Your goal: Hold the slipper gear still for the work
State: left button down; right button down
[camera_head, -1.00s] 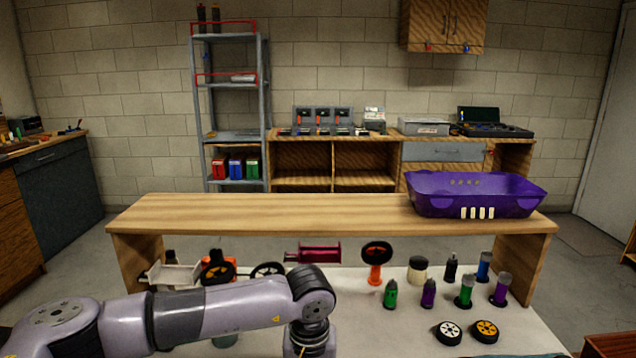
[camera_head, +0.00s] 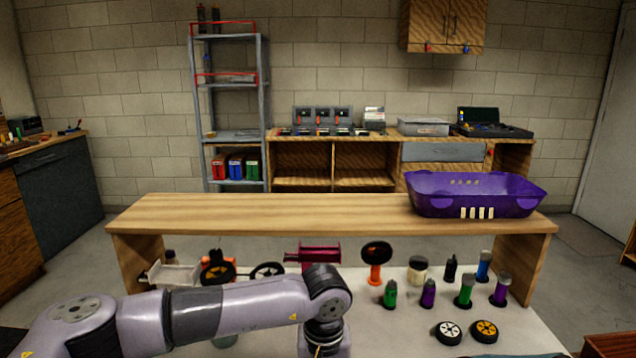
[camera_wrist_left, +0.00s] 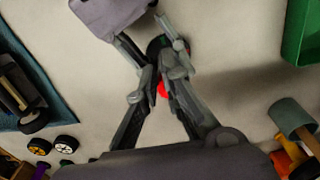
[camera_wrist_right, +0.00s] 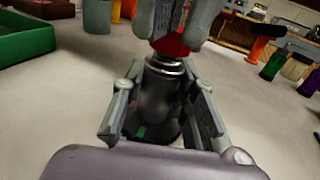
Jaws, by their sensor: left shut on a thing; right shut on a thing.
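The slipper gear appears to be the small red piece seen in the left wrist view (camera_wrist_left: 162,89), mostly hidden by the fingers. My left gripper (camera_wrist_left: 163,76) is shut on it. In the right wrist view the red piece (camera_wrist_right: 171,45) sits between the left fingers, right above a dark cylinder (camera_wrist_right: 158,98) with a silvery ringed top. My right gripper (camera_wrist_right: 163,92) is shut around this cylinder, which stands roughly upright in that view. The red piece and the cylinder top look very close; I cannot tell whether they touch. Both grippers are out of the head view.
A wooden bench shelf (camera_head: 270,212) spans the white table, with a purple car body (camera_head: 475,205) on top. Several bottles, wheels (camera_head: 447,332) and an orange stand (camera_head: 375,271) are on the right. A green tray (camera_wrist_right: 35,45) and a blue mat (camera_wrist_left: 40,85) lie nearby.

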pick_arm(q)
jog(key=shift+s+d+f, duration=0.3)
jog(key=shift+s+f, duration=0.15)
jog(key=shift+f, duration=0.1)
notch_tip(320, 180, up, 6)
jog(key=shift+r, duration=0.2)
jog(key=shift+a, duration=0.1)
notch_tip(320, 180, down, 6)
jog(key=a, duration=0.3)
jog(key=shift+w, duration=0.35)
dwell(0.5)
jog(key=shift+f, duration=0.2)
